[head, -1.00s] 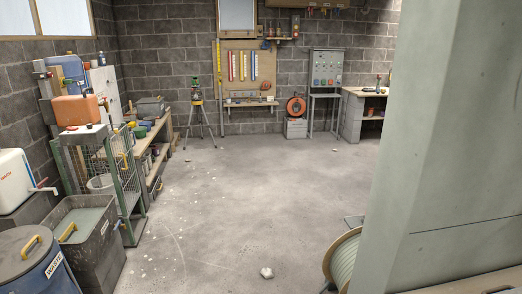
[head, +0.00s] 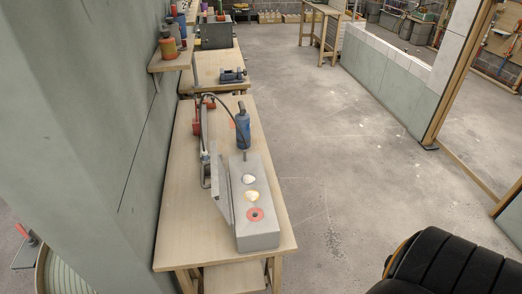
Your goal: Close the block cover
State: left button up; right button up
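A long grey block (head: 268,222) lies on the wooden workbench in the head view. Its top face has two round pale openings and a red ring around a dark hole near the front end. A grey plate (head: 219,197), which looks like its cover, stands raised and tilted along the block's left side, so the top face is uncovered. Neither of my grippers is in view.
Grey wall panels (head: 95,130) run along the left. A black ribbed reel (head: 445,268) stands at lower right. The floor (head: 330,150) right of the bench is clear.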

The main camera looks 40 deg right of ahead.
aim_at(220, 192)
jog(key=i+j+z, duration=0.2)
jog(key=j+z, duration=0.15)
jog(key=z, duration=0.15)
jog(key=i+j+z, duration=0.1)
jog(key=j+z, duration=0.35)
jog(key=i+j+z, duration=0.1)
jog(key=j+z, duration=0.75)
jog(key=z, duration=0.15)
